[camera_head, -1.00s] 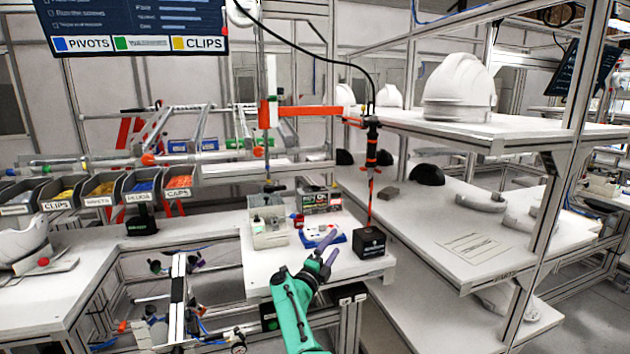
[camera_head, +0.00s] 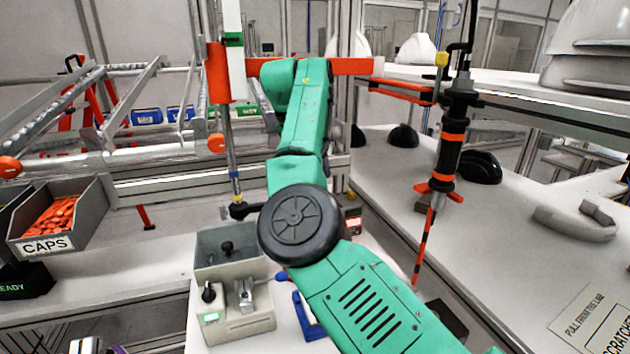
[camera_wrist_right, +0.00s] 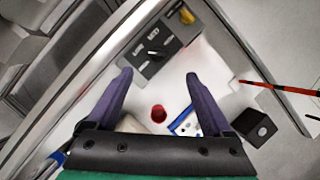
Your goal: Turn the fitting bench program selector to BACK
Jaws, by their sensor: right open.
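In the right wrist view a grey control box shows a black selector knob (camera_wrist_right: 155,52) beside small white labels too small to read. I cannot tell which label the knob points to. My right gripper (camera_wrist_right: 158,74) has two purple fingers spread apart, with nothing between them. The knob lies just beyond the fingertips, near the middle of the gap. I cannot tell whether they touch the box. In the head view my green right arm hides the gripper and most of the selector box.
A yellow knob (camera_wrist_right: 187,15) is at the box's far end. A red round piece (camera_wrist_right: 158,111), a blue tray (camera_wrist_right: 185,124) and a black block (camera_wrist_right: 252,127) sit nearby. A grey lever box (camera_head: 236,318) stands left of my arm. A black-and-orange tool (camera_head: 452,140) hangs at right.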

